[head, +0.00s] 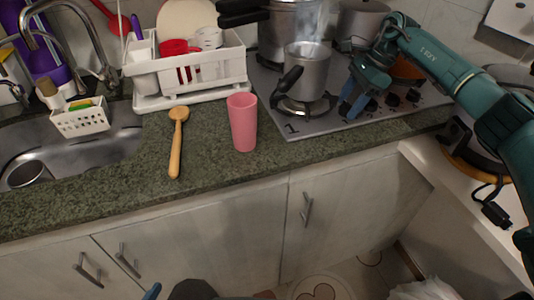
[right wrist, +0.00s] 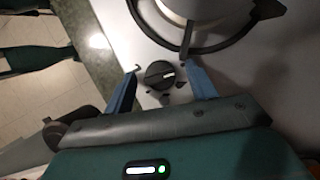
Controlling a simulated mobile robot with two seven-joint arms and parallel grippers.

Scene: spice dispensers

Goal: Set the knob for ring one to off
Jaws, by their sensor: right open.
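My right gripper (head: 352,100) reaches down from the right over the front part of the hob (head: 318,126), beside ring one's pot. In the right wrist view the gripper (right wrist: 161,69) is open, with one blue finger on each side of a dark round knob (right wrist: 157,75). The knob shows a light mark on its right side. I cannot tell whether the fingers touch it. A steel pot (head: 306,70) stands on the front left ring (head: 303,108), near a printed "1" on the hob. The knob between the fingers is hidden in the head view.
More knobs (head: 393,100) lie right of the gripper. A pink cup (head: 243,121) and wooden spoon (head: 177,140) are on the counter. A white dish rack (head: 190,72) stands behind. A larger pot (head: 285,30) is at the back.

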